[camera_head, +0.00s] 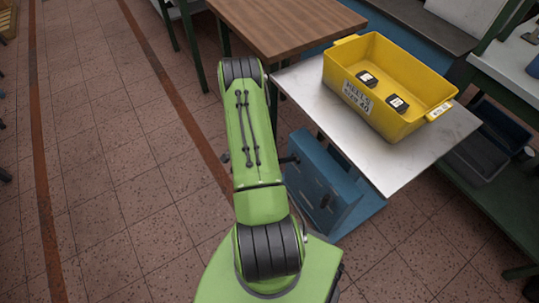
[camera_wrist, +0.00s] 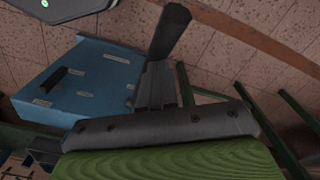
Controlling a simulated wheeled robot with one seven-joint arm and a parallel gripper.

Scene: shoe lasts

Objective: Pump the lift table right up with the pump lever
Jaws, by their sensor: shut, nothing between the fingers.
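The lift table has a grey metal top (camera_head: 435,137) on a blue body (camera_head: 325,185), low above the floor. In the wrist view the blue body (camera_wrist: 100,78) is at the left, with pale labels and a dark stub (camera_wrist: 54,80) that I cannot identify for sure. My gripper (camera_wrist: 170,32) is shut and empty, right of the blue body and apart from the stub. In the head view my arm mostly hides it.
A yellow bin (camera_head: 345,95) with a label and two dark items stands on the metal top. A brown wooden table (camera_head: 285,25) is behind, and a green-framed shelf (camera_head: 480,170) at the right. The tiled floor (camera_head: 110,170) at the left is clear.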

